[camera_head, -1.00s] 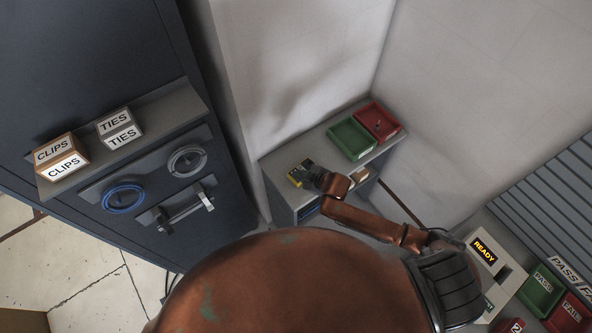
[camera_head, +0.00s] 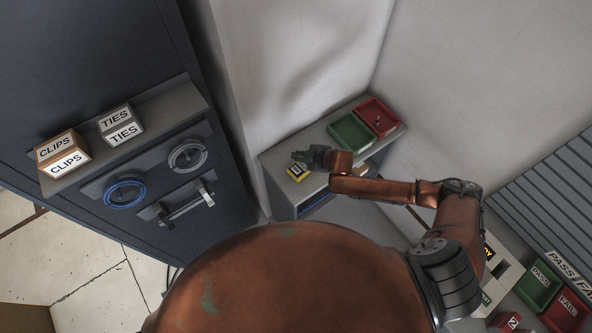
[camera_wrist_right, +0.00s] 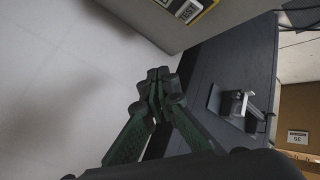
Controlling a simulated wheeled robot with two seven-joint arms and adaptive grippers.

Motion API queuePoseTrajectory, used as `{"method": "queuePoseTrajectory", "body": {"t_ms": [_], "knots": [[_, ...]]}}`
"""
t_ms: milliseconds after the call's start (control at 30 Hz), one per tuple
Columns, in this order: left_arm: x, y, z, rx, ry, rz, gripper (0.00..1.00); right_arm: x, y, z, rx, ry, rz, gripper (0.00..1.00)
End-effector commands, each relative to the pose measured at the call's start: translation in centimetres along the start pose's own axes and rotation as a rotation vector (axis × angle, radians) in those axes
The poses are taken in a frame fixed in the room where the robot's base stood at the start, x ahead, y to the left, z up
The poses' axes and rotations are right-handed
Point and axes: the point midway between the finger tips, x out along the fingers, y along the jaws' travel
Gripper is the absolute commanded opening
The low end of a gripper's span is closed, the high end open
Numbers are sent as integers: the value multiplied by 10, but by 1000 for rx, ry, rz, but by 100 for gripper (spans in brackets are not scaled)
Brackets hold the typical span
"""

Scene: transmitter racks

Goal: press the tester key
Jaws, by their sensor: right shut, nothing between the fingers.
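A small yellow-and-black item (camera_head: 298,172) lies near the left end of the grey bench top; the wrist view shows a similar yellow-edged item with a white label (camera_wrist_right: 188,10), which seems to read TEST. My right gripper (camera_head: 299,157) is just behind and above it in the head view. Its dark green fingers (camera_wrist_right: 157,76) are shut and empty, apart from the item in the wrist view. No key can be made out clearly. A pale unit with a lit display (camera_head: 489,252) stands at the right, mostly hidden by my right arm. My left gripper is out of view.
Green (camera_head: 350,131) and red (camera_head: 379,117) trays stand on the bench. PASS (camera_head: 540,287) and FAIL (camera_head: 566,311) bins and a red block (camera_head: 507,321) are at lower right. A dark rack (camera_head: 150,165) with a handle and CLIPS and TIES boxes is at left.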

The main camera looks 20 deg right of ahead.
Motion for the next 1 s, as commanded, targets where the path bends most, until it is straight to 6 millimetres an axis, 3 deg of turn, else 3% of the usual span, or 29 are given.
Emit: {"method": "queuePoseTrajectory", "body": {"t_ms": [467, 700, 1000], "knots": [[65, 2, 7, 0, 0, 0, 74, 42, -30, 31, -1, -1, 0, 0], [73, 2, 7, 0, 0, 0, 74, 55, -40, 40, 0, -1, 1, 0], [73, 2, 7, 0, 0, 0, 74, 56, -41, 41, 0, -1, 1, 0]]}}
